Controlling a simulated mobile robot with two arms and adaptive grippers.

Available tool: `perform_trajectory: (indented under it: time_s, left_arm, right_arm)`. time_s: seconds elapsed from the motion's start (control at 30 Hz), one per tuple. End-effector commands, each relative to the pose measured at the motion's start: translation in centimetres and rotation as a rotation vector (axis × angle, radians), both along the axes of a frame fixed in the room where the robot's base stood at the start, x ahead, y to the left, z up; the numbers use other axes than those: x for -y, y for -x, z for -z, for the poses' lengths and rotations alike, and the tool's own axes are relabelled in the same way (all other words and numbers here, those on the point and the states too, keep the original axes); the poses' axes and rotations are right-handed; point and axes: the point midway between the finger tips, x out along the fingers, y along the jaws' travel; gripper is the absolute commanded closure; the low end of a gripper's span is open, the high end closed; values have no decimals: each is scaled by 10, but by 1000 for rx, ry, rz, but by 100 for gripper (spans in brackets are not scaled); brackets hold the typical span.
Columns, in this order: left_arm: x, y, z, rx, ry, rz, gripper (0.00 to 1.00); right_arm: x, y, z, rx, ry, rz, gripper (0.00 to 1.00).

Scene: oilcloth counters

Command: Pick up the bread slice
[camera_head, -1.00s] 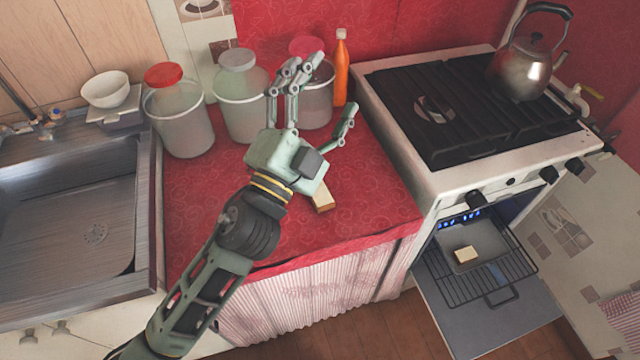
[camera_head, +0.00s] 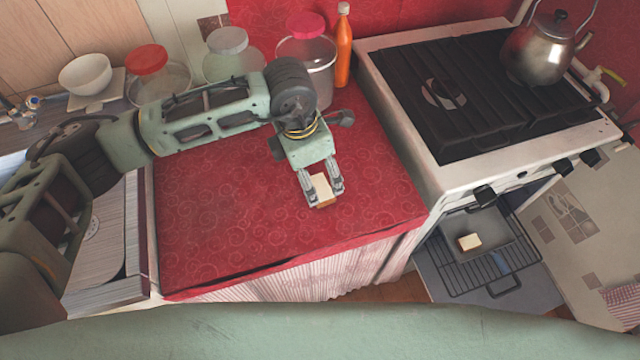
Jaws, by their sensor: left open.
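A bread slice (camera_head: 321,188) lies on the red oilcloth counter (camera_head: 225,225), right of its middle. My left gripper (camera_head: 322,192) points down at it, with one finger on each side of the slice. The gripper is open; whether the fingers touch the bread I cannot tell. A second pale slice-like piece (camera_head: 469,241) sits on a tray in the open oven at the lower right. My right gripper is not in view.
Lidded jars (camera_head: 307,62) and an orange bottle (camera_head: 343,52) stand along the back of the counter. The stove (camera_head: 480,100) with a kettle (camera_head: 545,48) is on the right, its oven door down. A sink is on the left, partly behind my arm. The counter's front is clear.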

Motion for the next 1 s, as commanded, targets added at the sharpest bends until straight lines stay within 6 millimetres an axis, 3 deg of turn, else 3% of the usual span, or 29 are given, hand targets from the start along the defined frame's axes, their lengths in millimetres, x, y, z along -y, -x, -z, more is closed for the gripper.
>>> perform_trajectory:
  time_s: [0.4,0.7,1.0]
  left_arm:
    - [9,-5,54,-5,4,1,20]
    - [10,-5,61,-4,6,3,20]
    - [10,-5,61,-3,7,2,44]
  right_arm:
    - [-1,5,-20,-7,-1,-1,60]
    - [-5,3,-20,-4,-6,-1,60]
    - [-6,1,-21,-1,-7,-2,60]
